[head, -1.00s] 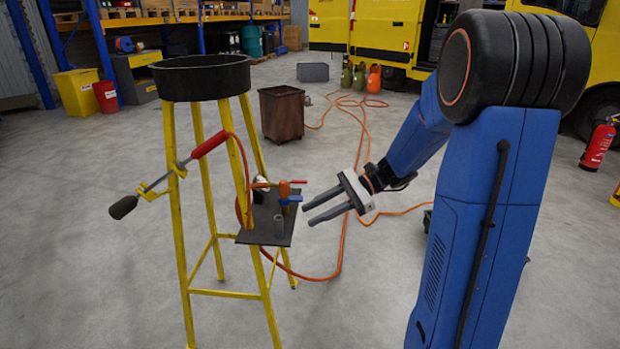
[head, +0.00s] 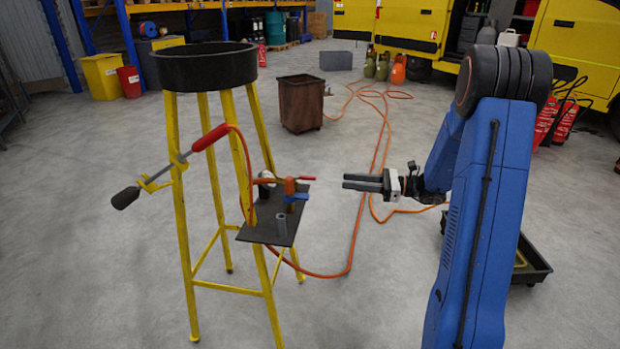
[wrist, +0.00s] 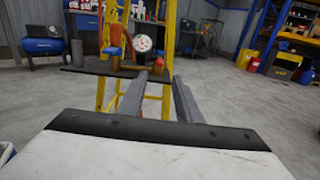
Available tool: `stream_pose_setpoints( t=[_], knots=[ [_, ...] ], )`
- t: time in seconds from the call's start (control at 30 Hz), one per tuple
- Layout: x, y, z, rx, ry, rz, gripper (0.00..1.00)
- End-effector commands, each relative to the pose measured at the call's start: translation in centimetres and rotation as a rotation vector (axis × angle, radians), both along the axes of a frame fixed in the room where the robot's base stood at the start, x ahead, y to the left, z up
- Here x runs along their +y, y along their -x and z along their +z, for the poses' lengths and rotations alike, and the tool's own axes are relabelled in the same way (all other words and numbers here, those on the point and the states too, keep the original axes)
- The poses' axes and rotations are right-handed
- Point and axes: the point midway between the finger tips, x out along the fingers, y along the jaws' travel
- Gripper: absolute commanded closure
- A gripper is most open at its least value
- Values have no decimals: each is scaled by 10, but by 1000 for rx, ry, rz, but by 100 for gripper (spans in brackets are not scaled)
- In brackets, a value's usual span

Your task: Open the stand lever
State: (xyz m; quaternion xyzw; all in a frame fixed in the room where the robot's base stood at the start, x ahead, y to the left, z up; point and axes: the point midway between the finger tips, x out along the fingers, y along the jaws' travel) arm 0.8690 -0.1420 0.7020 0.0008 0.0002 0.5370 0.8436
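The yellow stand (head: 182,220) carries a dark plate (head: 262,232) at mid height. On the plate is an orange valve body (head: 290,187) with a short red lever (head: 307,178) pointing right and a blue lever (head: 299,196) in front. I cannot tell which of these is the stand lever. In the wrist view a white gauge (wrist: 143,43), the orange valve (wrist: 116,36) and a blue part (wrist: 113,50) show above the plate. My gripper (head: 344,182) is open and empty, right of the levers and apart from them, its fingers pointing left.
A black ring pan (head: 205,72) tops the stand. A red-handled torch (head: 210,137) sticks out on its left. An orange hose (head: 352,240) runs over the floor. A brown bin (head: 302,105) stands behind, and a black tray (head: 520,262) lies at the right.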

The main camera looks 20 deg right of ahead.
Motion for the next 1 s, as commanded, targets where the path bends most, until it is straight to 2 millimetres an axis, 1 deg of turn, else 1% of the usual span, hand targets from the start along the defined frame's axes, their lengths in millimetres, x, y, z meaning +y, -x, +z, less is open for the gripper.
stream_pose_setpoints(
  t=[0.03,0.1,0.6,0.8,1.0],
  knots=[
    [9,-4,0,0,0,3,69],
    [21,-9,0,0,0,4,69],
    [97,-44,0,0,1,4,69],
    [119,-55,0,0,1,3,69],
    [129,-60,0,0,1,1,69]
  ],
)
